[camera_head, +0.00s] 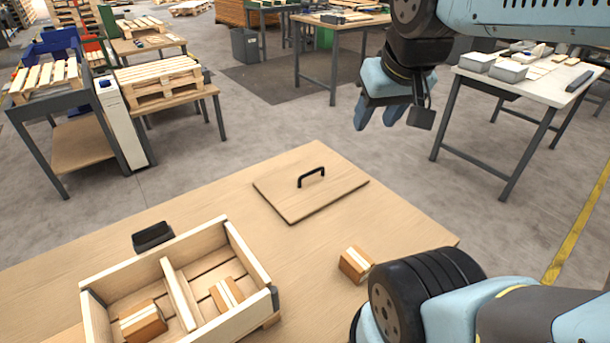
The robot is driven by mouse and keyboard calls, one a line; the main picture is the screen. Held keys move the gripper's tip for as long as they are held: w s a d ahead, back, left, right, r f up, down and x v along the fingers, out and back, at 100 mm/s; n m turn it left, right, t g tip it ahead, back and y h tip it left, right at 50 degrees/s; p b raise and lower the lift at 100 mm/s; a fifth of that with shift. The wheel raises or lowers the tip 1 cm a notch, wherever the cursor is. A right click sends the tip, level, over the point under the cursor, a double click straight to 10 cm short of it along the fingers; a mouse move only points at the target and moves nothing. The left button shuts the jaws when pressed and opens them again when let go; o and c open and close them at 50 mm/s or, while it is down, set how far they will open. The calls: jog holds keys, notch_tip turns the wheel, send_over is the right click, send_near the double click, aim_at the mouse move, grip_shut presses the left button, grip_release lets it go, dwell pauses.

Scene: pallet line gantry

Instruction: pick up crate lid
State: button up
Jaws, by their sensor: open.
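The crate lid (330,196) is a flat square wooden board with a black bar handle (311,177) on top. It lies flat on the wooden table, to the right of and behind the crate. The open wooden crate (250,254) stands at the front left, split by a divider, with a small taped box (143,322) in its left compartment and another (226,294) in its right one. My gripper (377,114) is open and empty, raised behind and to the right of the lid, not touching it. Its fingers point down.
A small taped box (356,264) lies on the table (200,205) right of the crate, close to my arm. A black tray-like object (152,236) sits behind the crate. Bare tabletop surrounds the lid. Other workbenches (535,85) and pallets (160,80) stand beyond.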

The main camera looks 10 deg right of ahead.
jog(key=w+d+f+n+g+h, duration=0.3)
jog(key=w+f+n+g+h, duration=0.2)
jog(key=w+f+h, duration=0.95)
jog(key=w+a+f+n+t+y, duration=0.1)
jog(key=w+a+f+n+t, duration=0.35)
jog(key=w+f, duration=0.9)
jog(key=n+t+y, duration=0.2)
jog(key=n+t, duration=0.3)
send_near(309, 175)
jog(key=shift+s+a+r, duration=0.3)
jog(key=shift+s+a, duration=0.05)
jog(key=shift+s, duration=0.2)
jog(key=shift+w+f, duration=0.1)
jog(key=shift+f, duration=0.1)
jog(key=x, duration=1.2)
jog(key=shift+w+a+r, duration=0.1)
jog(key=shift+a+r, duration=0.05)
grip_shut()
